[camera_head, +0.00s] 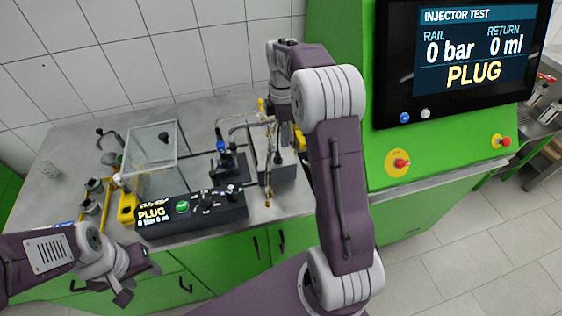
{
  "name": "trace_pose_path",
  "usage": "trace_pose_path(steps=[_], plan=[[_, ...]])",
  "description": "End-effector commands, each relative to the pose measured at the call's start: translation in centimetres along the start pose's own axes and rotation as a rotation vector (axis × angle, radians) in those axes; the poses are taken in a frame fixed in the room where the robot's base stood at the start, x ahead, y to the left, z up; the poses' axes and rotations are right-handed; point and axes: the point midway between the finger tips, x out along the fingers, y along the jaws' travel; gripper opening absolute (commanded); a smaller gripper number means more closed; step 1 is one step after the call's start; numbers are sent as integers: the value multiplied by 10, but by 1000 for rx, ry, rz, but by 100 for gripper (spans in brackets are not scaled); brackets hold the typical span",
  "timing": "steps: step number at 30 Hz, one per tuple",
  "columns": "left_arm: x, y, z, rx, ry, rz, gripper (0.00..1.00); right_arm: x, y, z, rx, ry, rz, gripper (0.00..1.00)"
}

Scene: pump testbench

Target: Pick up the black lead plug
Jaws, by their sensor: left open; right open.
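I cannot make out the black lead plug with certainty. A small dark piece (278,157) shows at the grey block under my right gripper, too small to identify. My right gripper (284,124) points down over the back right of the bench, close to thin metal lines. Its fingers are small and partly lost against the fittings, and I see nothing held in it. My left gripper (128,285) is open and empty, low at the front left, in front of the bench edge and apart from everything on it.
A clear-walled box (152,160) and a black control box (190,214) reading "PLUG" stand on the grey bench (72,150). A blue-topped fixture (226,160) stands between them and the grey block. A green cabinet with a screen (460,60) reading "PLUG" borders the right side.

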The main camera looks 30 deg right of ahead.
Motion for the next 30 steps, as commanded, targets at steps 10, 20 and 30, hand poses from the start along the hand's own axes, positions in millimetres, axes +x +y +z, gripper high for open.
trace_pose_path(steps=[10,20,30], plan=[[-4,0,0,-1,0,0,47,35,-1,-1,-1,0,-3,45],[-13,0,-1,0,0,0,47,83,-4,-5,-1,0,-5,45],[-12,0,-1,0,0,0,47,86,-3,-5,0,0,-3,15]])
